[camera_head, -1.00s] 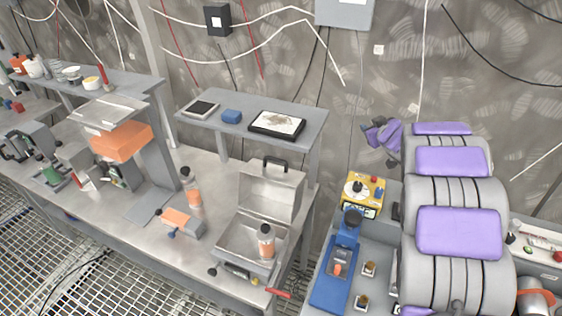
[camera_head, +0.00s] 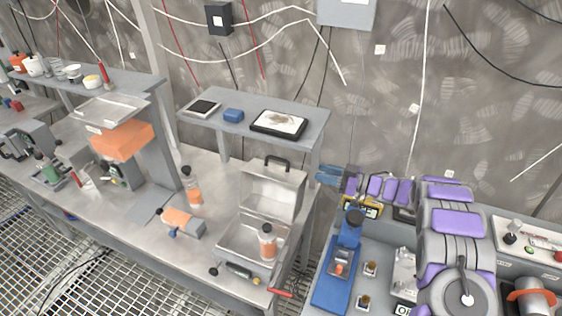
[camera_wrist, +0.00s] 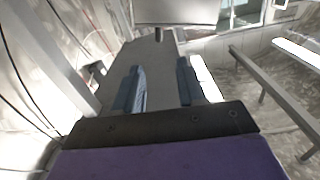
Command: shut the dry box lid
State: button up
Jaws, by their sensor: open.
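A bottle with an orange band (camera_head: 267,242) stands in the box. My gripper (camera_head: 328,175) is right of the raised lid in the picture, apart from it, with blue fingers pointing left. In the wrist view my gripper (camera_wrist: 160,88) shows two blue fingers spread apart with nothing between them. I cannot make out the box in that view.
A raised shelf (camera_head: 215,127) with a tablet (camera_head: 279,123) stands behind the lid. Another bottle (camera_head: 192,187) and an orange-and-grey device (camera_head: 182,222) are left of the box. A blue device (camera_head: 335,275) and yellow-black unit (camera_head: 362,207) are near my arm.

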aim_at(283, 160)
jog(key=b+x, duration=0.1)
jog(key=x, duration=1.4)
jog(key=shift+w+b, duration=0.2)
jog(key=shift+b, duration=0.15)
jog(key=shift+a+r, duration=0.1)
grip_shut()
